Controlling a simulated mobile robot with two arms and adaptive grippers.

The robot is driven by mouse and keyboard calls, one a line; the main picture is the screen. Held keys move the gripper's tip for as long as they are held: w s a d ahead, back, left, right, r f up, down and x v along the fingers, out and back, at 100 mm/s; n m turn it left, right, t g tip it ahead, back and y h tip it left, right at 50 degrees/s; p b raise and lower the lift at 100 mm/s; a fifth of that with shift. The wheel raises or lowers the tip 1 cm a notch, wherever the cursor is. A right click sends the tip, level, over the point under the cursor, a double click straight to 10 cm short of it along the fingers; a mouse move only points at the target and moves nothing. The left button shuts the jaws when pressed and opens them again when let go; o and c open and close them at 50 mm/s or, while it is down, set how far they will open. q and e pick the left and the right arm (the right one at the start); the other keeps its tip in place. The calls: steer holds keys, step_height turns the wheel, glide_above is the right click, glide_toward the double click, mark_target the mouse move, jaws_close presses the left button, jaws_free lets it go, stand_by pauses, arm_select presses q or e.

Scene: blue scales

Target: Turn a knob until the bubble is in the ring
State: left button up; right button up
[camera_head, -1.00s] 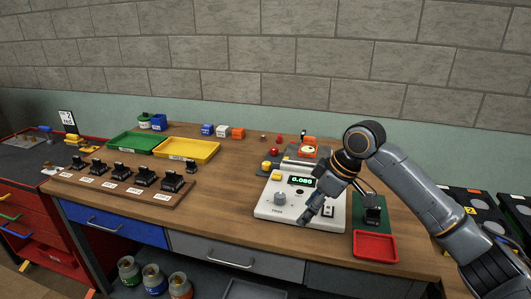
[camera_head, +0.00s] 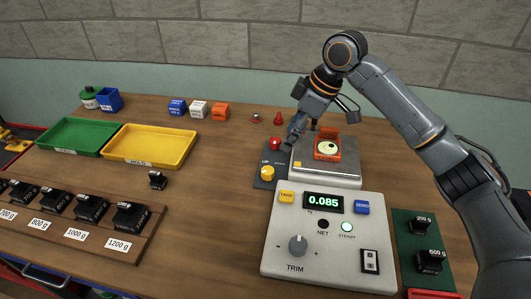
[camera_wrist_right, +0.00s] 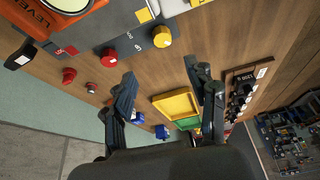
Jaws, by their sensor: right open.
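The orange bubble level (camera_head: 327,149) sits on the scale's steel plate, with a pale round window; the bubble's place in its ring is too small to tell. Its edge also shows in the right wrist view (camera_wrist_right: 68,6). Left of the plate, a dark panel carries a red knob (camera_head: 275,143) and a yellow knob (camera_head: 267,172) near the word UP. The right wrist view shows the red knob (camera_wrist_right: 108,57) and yellow knob (camera_wrist_right: 162,36) too. My right gripper (camera_head: 296,131) is open and empty, close to the red knob, apart from it in the wrist view. My left gripper is out of view.
The scale body (camera_head: 330,240) has a lit 0.085 display and a TRIM knob (camera_head: 297,245). Green (camera_head: 70,138) and yellow (camera_head: 150,145) trays lie left. Weights stand on a wooden rack and a green mat (camera_head: 425,240).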

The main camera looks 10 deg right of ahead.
glide_toward(269, 170)
steer(key=p+x, duration=0.1)
steer(key=x, duration=0.7)
steer(key=shift+a, duration=0.1)
steer(key=shift+w+a+f, duration=0.15)
steer(key=shift+f, duration=0.2)
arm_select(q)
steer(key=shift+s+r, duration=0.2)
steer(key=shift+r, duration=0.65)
